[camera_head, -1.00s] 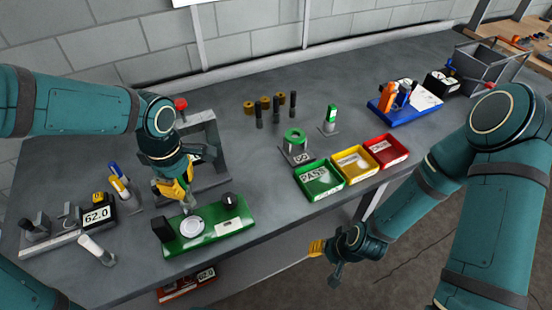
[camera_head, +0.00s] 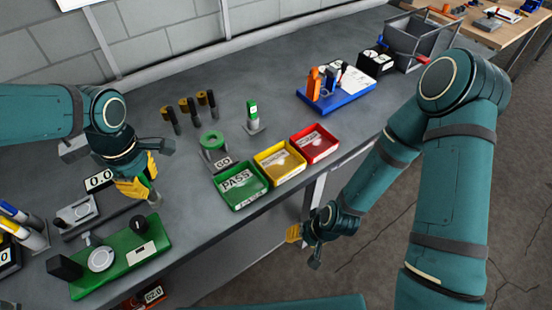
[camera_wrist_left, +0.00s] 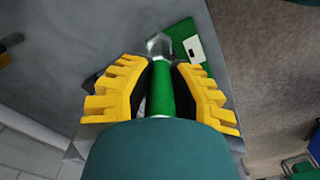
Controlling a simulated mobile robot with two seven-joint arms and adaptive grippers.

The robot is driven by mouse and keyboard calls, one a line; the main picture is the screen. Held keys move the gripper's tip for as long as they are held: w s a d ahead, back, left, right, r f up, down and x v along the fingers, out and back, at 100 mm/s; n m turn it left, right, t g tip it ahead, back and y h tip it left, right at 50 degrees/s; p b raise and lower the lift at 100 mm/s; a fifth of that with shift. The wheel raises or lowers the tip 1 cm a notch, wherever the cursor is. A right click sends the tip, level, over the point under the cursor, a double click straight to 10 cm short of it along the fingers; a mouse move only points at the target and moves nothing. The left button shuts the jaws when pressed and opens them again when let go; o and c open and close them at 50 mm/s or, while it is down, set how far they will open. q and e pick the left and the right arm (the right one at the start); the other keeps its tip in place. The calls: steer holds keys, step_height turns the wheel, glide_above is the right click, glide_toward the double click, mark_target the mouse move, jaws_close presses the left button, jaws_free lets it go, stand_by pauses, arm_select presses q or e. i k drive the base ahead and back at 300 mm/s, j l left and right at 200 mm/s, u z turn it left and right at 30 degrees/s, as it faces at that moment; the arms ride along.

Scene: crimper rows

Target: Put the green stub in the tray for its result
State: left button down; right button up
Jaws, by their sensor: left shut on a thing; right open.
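My left gripper (camera_head: 146,188) is shut on the green stub (camera_wrist_left: 161,90), which has a green body and a bare metal end. In the head view the fingers hide most of it; its metal end (camera_head: 155,199) points down above the bench. The gripper is left of the trays. The green tray (camera_head: 263,195), labelled PASS, is nearest to it; the yellow tray (camera_head: 300,165) and red tray (camera_head: 333,146) follow to the right. My right gripper (camera_head: 304,247) is open and empty in front of the bench edge.
A green board (camera_head: 131,265) with a round white disc lies front left. A 0.0 display (camera_head: 98,180) stands behind the left gripper. A ring gauge marked GO (camera_head: 213,143), a green-topped piece on a stand (camera_head: 252,112) and several dark pins stand behind the trays.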

mark_target(279, 164)
steer(key=i+l, duration=0.15)
steer(key=l, duration=0.2)
steer(key=i+l, duration=0.15)
steer(key=l, duration=0.25)
steer(key=i+l, duration=0.15)
steer(key=l, duration=0.2)
steer(key=i+l, duration=0.1)
steer(key=l, duration=0.3)
